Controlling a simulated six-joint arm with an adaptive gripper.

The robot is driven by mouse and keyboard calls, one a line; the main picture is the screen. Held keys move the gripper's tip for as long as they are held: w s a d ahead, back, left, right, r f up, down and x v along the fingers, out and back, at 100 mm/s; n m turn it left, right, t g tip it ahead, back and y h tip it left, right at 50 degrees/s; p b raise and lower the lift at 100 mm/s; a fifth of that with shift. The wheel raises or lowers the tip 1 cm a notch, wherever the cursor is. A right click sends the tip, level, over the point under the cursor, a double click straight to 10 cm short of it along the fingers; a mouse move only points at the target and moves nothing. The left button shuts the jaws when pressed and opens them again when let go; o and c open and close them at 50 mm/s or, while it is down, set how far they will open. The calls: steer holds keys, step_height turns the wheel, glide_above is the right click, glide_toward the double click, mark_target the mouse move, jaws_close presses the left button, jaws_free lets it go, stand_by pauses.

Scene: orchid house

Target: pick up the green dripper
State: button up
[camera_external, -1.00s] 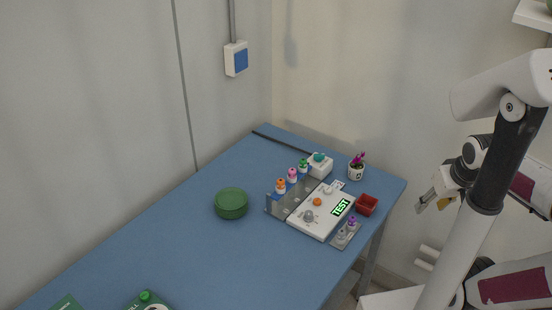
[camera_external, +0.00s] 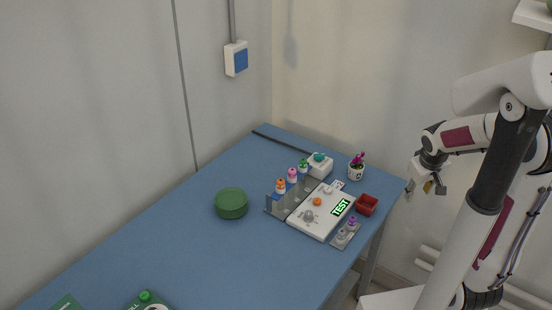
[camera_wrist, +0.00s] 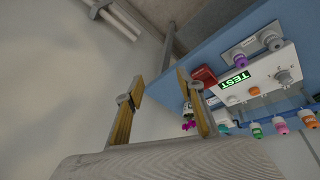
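The green dripper (camera_external: 303,164) stands at the far end of a grey rack (camera_external: 278,208), beside a pink dripper (camera_external: 292,175) and an orange dripper (camera_external: 281,185). In the wrist view the green dripper (camera_wrist: 257,131) shows small at the lower right, past the white test device. My gripper (camera_external: 426,187) hangs off the right edge of the table, well apart from the dripper. In the wrist view my gripper (camera_wrist: 160,75) has its two fingers spread with nothing between them.
A white device (camera_external: 321,226) reading TEST lies beside the rack. A red tray (camera_external: 366,205), a potted purple plant (camera_external: 356,168) and a white box with a teal top (camera_external: 320,166) stand close by.

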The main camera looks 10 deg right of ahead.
mark_target(306, 162)
steer(key=w+a+f+n+t+y, duration=0.1)
steer(key=w+a+f, duration=0.1)
steer(key=w, duration=0.4)
steer(key=w+a+f+n+t+y, duration=0.1)
steer(key=w+a+f+n, duration=0.1)
steer(key=w, duration=0.4)
steer(key=w+a+f+n+t+y, duration=0.1)
steer(key=w+a+f, duration=0.2)
steer(key=w+f, duration=0.3)
steer(key=shift+w+a+n+t, duration=0.4)
steer(key=shift+w, duration=0.2)
steer(key=w+a+y, duration=0.1)
steer(key=a, duration=0.1)
steer(key=w+a+n+y, duration=0.1)
steer(key=a+y, duration=0.1)
steer(key=a, duration=0.1)
steer(key=w+a+n+y, duration=0.1)
steer(key=a, duration=0.1)
steer(key=shift+a+f+t, duration=0.2)
steer(key=shift+a+t, duration=0.15)
steer(key=shift+t, duration=0.05)
steer(key=a+r+n+y, duration=0.2)
steer(key=a+r+y, duration=0.3)
steer(key=a+r, duration=0.2)
steer(key=shift+s+a+r+y, duration=0.2)
steer(key=shift+s+a+y, duration=0.25)
steer(key=shift+a, duration=0.3)
steer(key=shift+a, duration=0.1)
steer(key=shift+x, duration=1.25)
steer(key=shift+f, duration=0.1)
